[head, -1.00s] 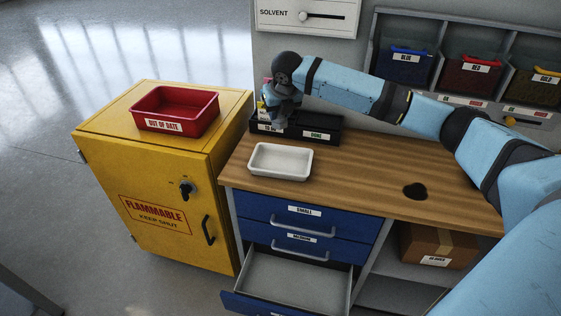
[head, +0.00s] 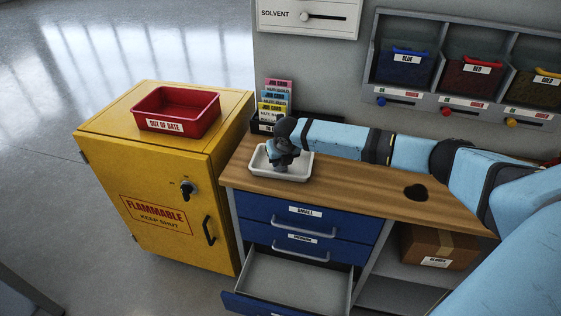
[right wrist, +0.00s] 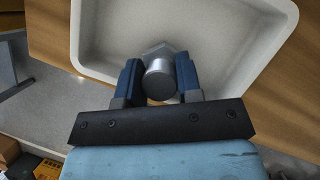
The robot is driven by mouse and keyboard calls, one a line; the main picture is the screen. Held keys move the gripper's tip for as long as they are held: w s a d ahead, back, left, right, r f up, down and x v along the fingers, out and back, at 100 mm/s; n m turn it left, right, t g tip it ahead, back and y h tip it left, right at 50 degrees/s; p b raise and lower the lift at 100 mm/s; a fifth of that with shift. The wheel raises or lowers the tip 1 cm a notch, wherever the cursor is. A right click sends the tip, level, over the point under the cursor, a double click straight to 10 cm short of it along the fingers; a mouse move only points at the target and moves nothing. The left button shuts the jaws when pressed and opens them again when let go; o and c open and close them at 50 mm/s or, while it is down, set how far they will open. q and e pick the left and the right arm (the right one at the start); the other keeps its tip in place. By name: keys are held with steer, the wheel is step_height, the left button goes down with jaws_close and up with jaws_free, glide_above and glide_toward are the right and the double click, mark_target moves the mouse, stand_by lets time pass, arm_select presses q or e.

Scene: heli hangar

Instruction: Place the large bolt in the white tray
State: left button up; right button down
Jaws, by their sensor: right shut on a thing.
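The white tray (head: 300,172) stands on the wooden bench top near its left end. My right gripper (head: 283,162) is over the tray, pointing down. In the right wrist view my right gripper (right wrist: 160,82) is shut on the large bolt (right wrist: 160,78), a grey metal piece with a round end and a hex part. The bolt is within the tray's outline (right wrist: 283,50); I cannot tell whether it touches the tray floor. In the head view the gripper hides the bolt. My left gripper is not in view.
A black box with job cards (head: 275,97) stands behind the tray. A yellow flammable cabinet (head: 160,190) with a red tray (head: 178,109) is at left. An open drawer (head: 295,278) juts out below. The bench top (head: 370,188) right of the tray is clear except for a dark hole.

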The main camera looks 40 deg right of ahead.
steer(key=shift+w+f, duration=0.1)
steer(key=shift+f, duration=0.4)
steer(key=c, duration=0.8)
jaws_free()
steer(key=shift+f, duration=0.15)
